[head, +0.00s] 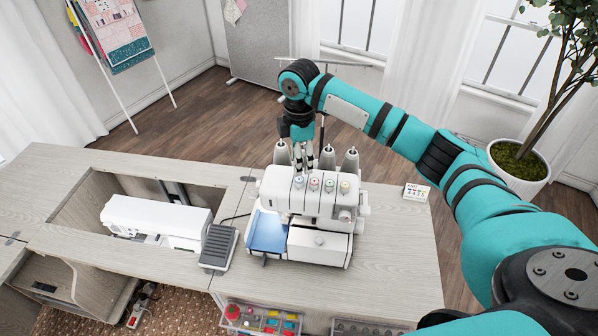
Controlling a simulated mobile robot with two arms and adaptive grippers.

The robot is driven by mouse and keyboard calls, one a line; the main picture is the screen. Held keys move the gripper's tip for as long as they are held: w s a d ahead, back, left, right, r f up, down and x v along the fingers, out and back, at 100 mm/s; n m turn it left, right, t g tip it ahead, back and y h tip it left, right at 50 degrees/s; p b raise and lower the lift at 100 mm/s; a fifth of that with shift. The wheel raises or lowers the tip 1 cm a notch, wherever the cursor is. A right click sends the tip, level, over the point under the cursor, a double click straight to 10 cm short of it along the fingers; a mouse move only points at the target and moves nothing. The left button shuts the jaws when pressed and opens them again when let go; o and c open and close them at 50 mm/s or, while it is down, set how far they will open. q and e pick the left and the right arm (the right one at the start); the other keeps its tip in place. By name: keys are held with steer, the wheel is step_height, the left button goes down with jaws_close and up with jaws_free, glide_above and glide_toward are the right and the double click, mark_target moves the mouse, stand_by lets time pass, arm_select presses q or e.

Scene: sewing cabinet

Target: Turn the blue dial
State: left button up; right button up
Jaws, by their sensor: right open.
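The white overlocker machine (320,245) stands on the cabinet top, with a row of several small coloured dials along its upper front. The leftmost dial (299,181) looks blue; the others look reddish, green and yellow. The dials are small in this view. My right gripper (304,165) points down at the machine's top from behind, close to the left end of the dial row. Its jaws are open with nothing seen between them. I cannot tell whether a fingertip touches the machine. My left gripper is not in view.
Pale thread cones (350,160) stand behind the machine near my gripper. A white sewing machine (155,220) sits in the cabinet recess, with a grey pedal (219,246) beside it.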

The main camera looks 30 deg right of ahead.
mark_target(299, 179)
step_height(299, 179, down, 6)
steer(key=shift+r+p, duration=0.15)
steer(key=shift+p, duration=0.55)
steer(key=shift+f, duration=0.55)
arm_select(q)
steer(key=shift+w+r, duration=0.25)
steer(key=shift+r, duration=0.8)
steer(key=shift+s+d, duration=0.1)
arm_select(e)
jaws_close()
